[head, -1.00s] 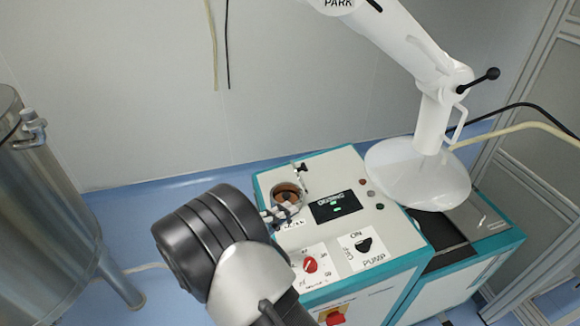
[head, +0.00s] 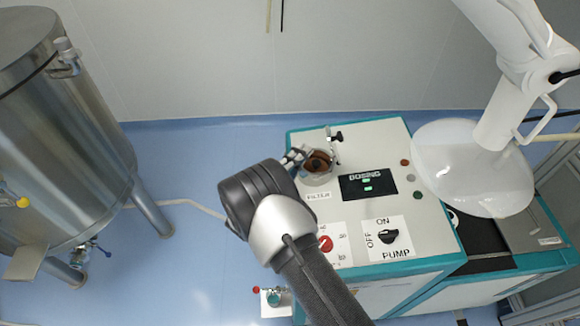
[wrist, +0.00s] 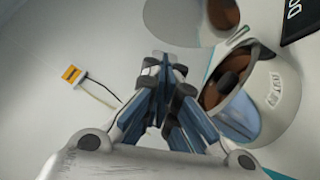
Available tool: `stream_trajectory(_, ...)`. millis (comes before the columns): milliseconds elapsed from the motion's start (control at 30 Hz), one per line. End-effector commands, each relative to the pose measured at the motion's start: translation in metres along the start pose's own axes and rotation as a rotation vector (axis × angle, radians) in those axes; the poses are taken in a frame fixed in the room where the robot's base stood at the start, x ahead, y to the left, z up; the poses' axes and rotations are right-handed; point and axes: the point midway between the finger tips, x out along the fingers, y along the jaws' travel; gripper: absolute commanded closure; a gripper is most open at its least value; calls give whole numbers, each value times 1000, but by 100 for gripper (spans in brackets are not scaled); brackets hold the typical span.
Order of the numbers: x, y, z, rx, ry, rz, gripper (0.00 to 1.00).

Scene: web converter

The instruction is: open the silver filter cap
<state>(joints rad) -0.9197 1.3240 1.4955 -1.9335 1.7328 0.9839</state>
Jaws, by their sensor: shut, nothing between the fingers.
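The silver filter (head: 317,178) is a round cup at the back left of the machine top, above the FILTER label. Its mouth is open and its brown inside shows. In the wrist view the filter (wrist: 267,95) is at the right. A flat grey disc (wrist: 188,22) stands beside its mouth and looks like the cap, swung away. In the head view a thin upright piece with a black knob (head: 336,138) at the filter's back right may be that cap on edge. My gripper (head: 296,155) is shut and empty, just left of the filter. Its closed fingers (wrist: 165,75) show in the wrist view.
The dosing display (head: 368,184) and the pump knob (head: 388,236) are on the machine top. A white arm with a wide round hood (head: 475,165) is at the right. A steel tank (head: 65,150) stands at the left. Blue floor lies between tank and machine.

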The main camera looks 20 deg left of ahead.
Motion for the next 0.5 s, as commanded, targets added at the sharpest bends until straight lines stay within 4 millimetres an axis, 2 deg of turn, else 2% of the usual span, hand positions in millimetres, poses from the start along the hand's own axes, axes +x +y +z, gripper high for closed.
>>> stream_trajectory(33,10,-2,1,0,-3,-1,100)
stream_trajectory(200,26,0,20,-1,-1,-2,100)
stream_trajectory(500,35,0,29,-1,1,-2,100)
